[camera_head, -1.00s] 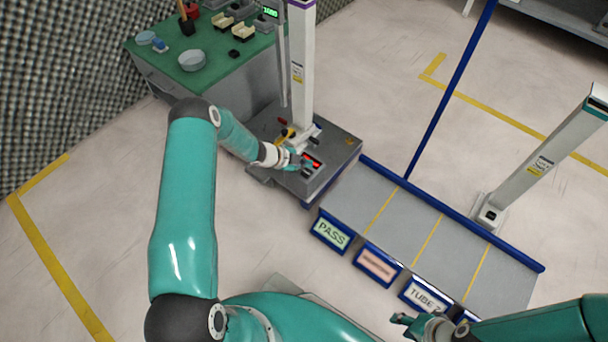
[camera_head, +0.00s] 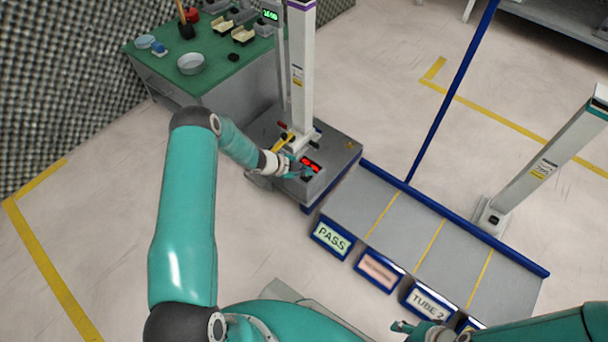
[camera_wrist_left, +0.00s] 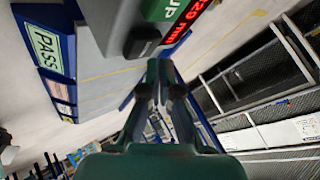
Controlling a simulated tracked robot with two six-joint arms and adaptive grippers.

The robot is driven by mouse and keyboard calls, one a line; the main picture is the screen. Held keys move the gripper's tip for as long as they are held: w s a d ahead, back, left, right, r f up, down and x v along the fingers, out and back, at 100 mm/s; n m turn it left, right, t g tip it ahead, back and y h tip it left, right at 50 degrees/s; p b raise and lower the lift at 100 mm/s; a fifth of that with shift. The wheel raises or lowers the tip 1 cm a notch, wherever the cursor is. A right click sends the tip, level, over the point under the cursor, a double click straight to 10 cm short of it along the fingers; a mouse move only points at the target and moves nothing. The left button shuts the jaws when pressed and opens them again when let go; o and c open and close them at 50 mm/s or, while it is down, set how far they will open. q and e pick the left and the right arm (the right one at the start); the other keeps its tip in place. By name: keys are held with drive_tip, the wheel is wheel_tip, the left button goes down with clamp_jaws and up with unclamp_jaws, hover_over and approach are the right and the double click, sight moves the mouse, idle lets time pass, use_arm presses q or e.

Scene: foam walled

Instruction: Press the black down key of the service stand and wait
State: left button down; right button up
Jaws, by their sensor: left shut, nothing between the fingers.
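The service stand (camera_head: 338,150) is a grey box with a white column, on the floor ahead. Its red lit display (camera_head: 311,164) shows beside my left gripper (camera_head: 304,172). In the left wrist view, the black key (camera_wrist_left: 142,42) sits on the grey panel beside a green UP key (camera_wrist_left: 164,9) and a red readout (camera_wrist_left: 190,22) in mm. My left gripper (camera_wrist_left: 163,68) is shut and empty, its tips close to the black key; I cannot tell whether they touch. My right gripper (camera_head: 405,328) is low at the right, away from the stand; its finger state is unclear.
A green-topped bench (camera_head: 225,68) with bowls and trays stands behind the stand at left. A grey, blue-edged rack (camera_head: 400,228) with labelled lanes adjoins the stand at right. A white post (camera_head: 545,160) stands farther right. Floor at left is clear.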

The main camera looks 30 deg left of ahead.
idle(0.7)
use_arm(q)
drive_tip(key=shift+f+b, duration=0.4)
drive_tip(key=shift+b, duration=0.05)
